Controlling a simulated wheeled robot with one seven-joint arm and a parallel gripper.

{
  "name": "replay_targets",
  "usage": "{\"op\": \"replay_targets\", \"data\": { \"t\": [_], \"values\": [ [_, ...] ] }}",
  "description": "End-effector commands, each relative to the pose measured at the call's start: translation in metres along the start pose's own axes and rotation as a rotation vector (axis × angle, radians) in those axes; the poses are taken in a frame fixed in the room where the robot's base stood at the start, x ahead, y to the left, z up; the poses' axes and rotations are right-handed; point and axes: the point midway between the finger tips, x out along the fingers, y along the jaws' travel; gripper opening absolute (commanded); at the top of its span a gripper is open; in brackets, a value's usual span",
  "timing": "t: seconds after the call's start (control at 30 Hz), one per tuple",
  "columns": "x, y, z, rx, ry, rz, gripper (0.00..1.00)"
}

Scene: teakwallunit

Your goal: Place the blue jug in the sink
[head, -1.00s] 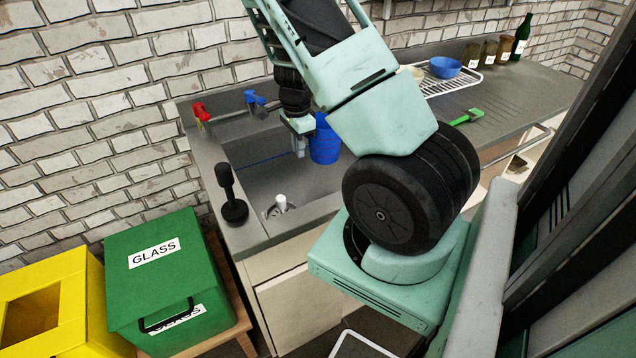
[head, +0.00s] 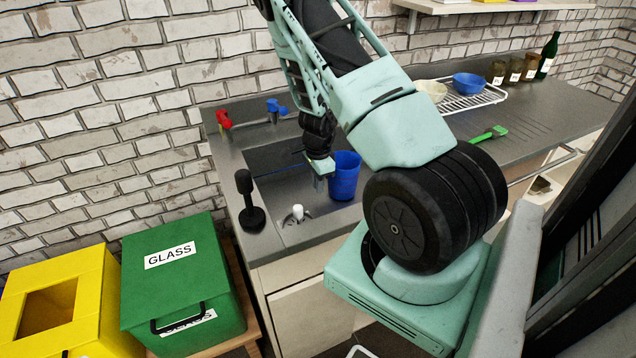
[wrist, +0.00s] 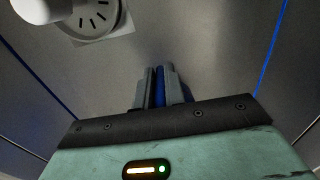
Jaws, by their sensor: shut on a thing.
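The blue jug (head: 345,176) is upright in the head view, at the right side of the sink basin, beside my gripper (head: 321,172). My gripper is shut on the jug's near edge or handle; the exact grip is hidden. In the wrist view my gripper (wrist: 160,88) points down into the basin, with a strip of blue between its fingers. The sink (head: 282,192) is a grey basin with a drain and a white upright plug (head: 297,212). The drain (wrist: 92,15) also shows at the top left of the wrist view. I cannot tell whether the jug touches the basin floor.
A black plunger (head: 250,205) stands on the sink's left rim. Red (head: 223,119) and blue (head: 275,108) taps are behind the basin. A green brush (head: 488,134), a rack with bowls (head: 470,84) and bottles are on the right counter. Green (head: 180,280) and yellow bins stand at left.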

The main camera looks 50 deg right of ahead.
Motion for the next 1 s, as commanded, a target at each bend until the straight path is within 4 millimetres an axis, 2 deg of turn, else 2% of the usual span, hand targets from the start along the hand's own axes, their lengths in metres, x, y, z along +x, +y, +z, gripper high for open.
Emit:
{"op": "replay_targets", "data": {
  "t": [0.07, 0.1, 0.17, 0.43, 0.57, 0.67, 1.0],
  "values": [
    [0.004, 0.000, 0.000, 0.000, 0.000, 0.000, 0.00],
    [0.003, 0.000, 0.000, 0.000, 0.000, 0.000, 0.17],
    [0.003, 0.000, 0.000, 0.000, 0.000, 0.000, 0.33],
    [0.002, 0.000, 0.000, 0.000, 0.000, 0.000, 0.33],
    [-0.005, 0.000, 0.000, -0.001, 0.000, -0.001, 0.33],
    [-0.019, -0.001, 0.000, -0.003, 0.001, -0.003, 0.33],
    [-0.090, -0.001, 0.001, -0.002, 0.000, -0.003, 0.33]
  ]
}}
